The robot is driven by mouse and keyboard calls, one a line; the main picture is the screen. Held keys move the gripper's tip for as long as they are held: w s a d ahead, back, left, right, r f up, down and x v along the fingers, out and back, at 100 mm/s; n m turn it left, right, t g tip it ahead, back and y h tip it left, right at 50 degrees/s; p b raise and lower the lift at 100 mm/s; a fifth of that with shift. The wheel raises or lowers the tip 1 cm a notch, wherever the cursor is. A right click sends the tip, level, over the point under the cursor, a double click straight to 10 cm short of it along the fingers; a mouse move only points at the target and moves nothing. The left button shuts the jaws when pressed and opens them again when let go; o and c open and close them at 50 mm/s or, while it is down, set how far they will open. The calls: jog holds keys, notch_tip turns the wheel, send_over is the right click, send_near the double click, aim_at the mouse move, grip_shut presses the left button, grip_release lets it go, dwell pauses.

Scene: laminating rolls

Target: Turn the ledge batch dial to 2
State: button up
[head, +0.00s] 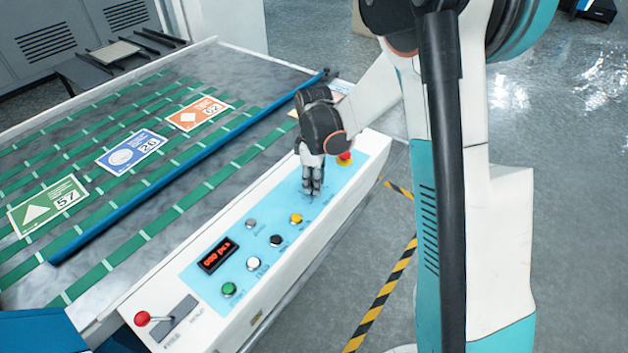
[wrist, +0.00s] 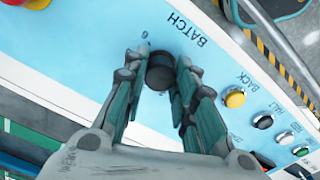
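The batch dial (wrist: 160,72) is a dark round knob on the light blue panel, beside the printed word BATCH. In the head view my gripper (head: 313,190) points down at the panel's far part and hides the dial.
The control ledge (head: 345,215) also carries a red stop button (head: 344,156), several coloured buttons, a display (head: 217,255) and a red-knobbed lever (head: 142,318). A belt with printed cards (head: 132,151) and a blue rail (head: 190,165) lies to the left.

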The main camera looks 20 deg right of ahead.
dwell(0.3)
jog(key=m, duration=0.7)
jog(key=shift+m, duration=0.3)
jog(key=m, duration=0.4)
jog(key=shift+b, duration=0.3)
jog(key=shift+m, duration=2.2)
jog(key=o, duration=1.1)
